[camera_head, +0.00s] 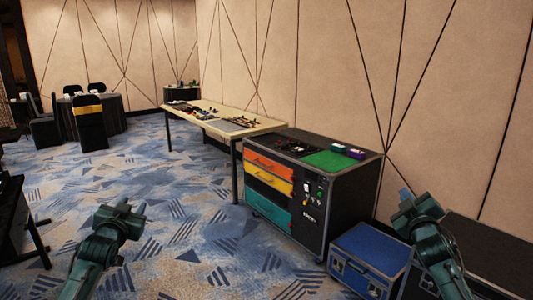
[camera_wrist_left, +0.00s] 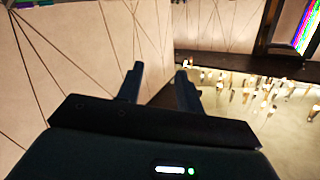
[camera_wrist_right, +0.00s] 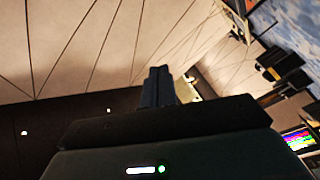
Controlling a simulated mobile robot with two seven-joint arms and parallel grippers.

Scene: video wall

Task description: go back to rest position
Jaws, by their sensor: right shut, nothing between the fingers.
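My left gripper (camera_head: 124,208) is raised at the lower left of the head view, over the patterned carpet. In the left wrist view its two fingers (camera_wrist_left: 160,70) stand apart with nothing held between them. My right gripper (camera_head: 414,203) is raised at the lower right of the head view, in front of the wall and right of the black case. In the right wrist view its fingers (camera_wrist_right: 158,72) are together and hold nothing. Neither gripper touches anything that I can see.
A black wheeled case with orange, yellow and teal drawers (camera_head: 272,184) stands centre right. A blue box (camera_head: 368,257) sits beside it, near my right arm. A long table (camera_head: 243,126) with tools stands behind. Open carpet (camera_head: 185,195) lies left of the case.

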